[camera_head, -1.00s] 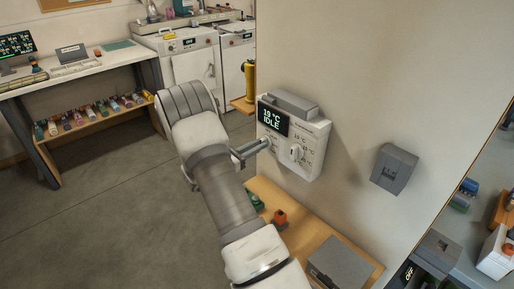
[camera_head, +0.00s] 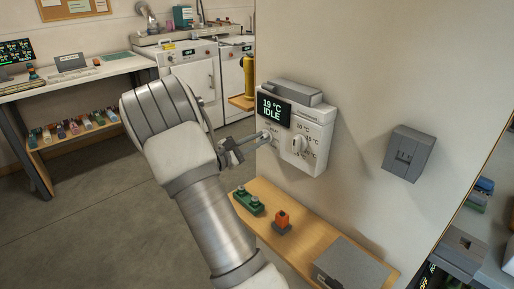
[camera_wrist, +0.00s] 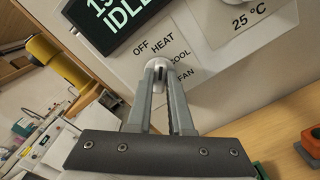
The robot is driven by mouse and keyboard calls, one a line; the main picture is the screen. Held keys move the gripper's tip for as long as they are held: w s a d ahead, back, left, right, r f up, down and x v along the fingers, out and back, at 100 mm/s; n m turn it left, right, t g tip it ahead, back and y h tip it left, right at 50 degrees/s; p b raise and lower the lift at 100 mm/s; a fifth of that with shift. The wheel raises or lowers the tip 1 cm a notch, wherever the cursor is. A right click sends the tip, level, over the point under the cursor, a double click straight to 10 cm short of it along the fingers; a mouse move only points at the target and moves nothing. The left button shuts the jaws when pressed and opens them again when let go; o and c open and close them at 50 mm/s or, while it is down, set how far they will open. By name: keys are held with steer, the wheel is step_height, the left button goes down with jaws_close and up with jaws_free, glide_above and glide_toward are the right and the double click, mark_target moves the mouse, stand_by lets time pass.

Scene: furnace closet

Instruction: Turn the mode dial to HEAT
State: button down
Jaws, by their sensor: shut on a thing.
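The white wall control unit (camera_head: 310,165) has a dark display (camera_head: 273,107) reading 19 °C and IDLE. In the wrist view the mode dial (camera_wrist: 157,68) is a small pale knob with the labels OFF, HEAT, COOL and FAN around its upper and right side. My gripper (camera_wrist: 161,73) has its two fingertips shut on this dial, which they partly cover. Which label the dial points to, I cannot tell. In the head view my gripper (camera_head: 268,136) reaches the unit's left part from the left, and the dial is mostly hidden there.
A second, larger white dial (camera_head: 299,145) with temperature marks sits right of the mode dial. A grey box (camera_head: 403,153) is on the wall to the right. Below, a wooden shelf (camera_head: 262,187) carries a green block (camera_head: 248,201), an orange-topped item (camera_head: 282,220) and a grey case (camera_head: 352,265).

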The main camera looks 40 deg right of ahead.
steer(key=shift+m, duration=0.3)
steer(key=c, duration=0.8)
jaws_free()
steer(key=a, duration=0.5)
steer(key=s+a, duration=0.1)
steer(key=a, duration=1.1)
steer(key=shift+s+a, duration=0.2)
